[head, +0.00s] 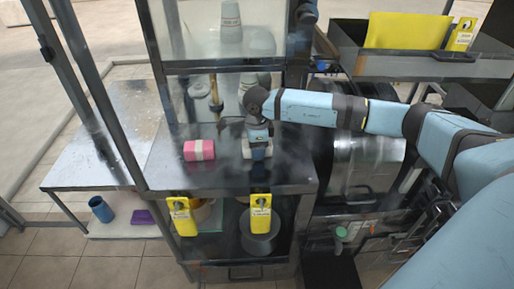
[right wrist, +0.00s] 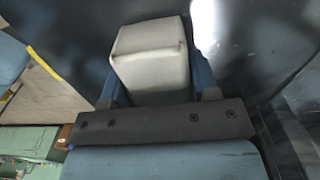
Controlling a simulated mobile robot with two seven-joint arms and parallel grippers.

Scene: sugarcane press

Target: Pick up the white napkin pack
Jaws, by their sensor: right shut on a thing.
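The white napkin pack (head: 249,152) is on the dark metal counter, right of a pink pack with a pale band (head: 199,150). My right gripper (head: 257,150) comes down on it from above and is shut on it, with the pack partly hidden by the fingers. In the right wrist view the white pack (right wrist: 152,58) sits between the two blue fingers of my right gripper (right wrist: 155,85). I cannot tell whether the pack is lifted off the counter. My left gripper is not in view.
The counter (head: 290,178) has a glass-fronted shelf with stacked cups (head: 231,22) behind it. Yellow tags (head: 182,216) hang at its front edge above a lower shelf with pots (head: 260,238). A metal side table (head: 85,165) stands at left. Metal posts frame the stall.

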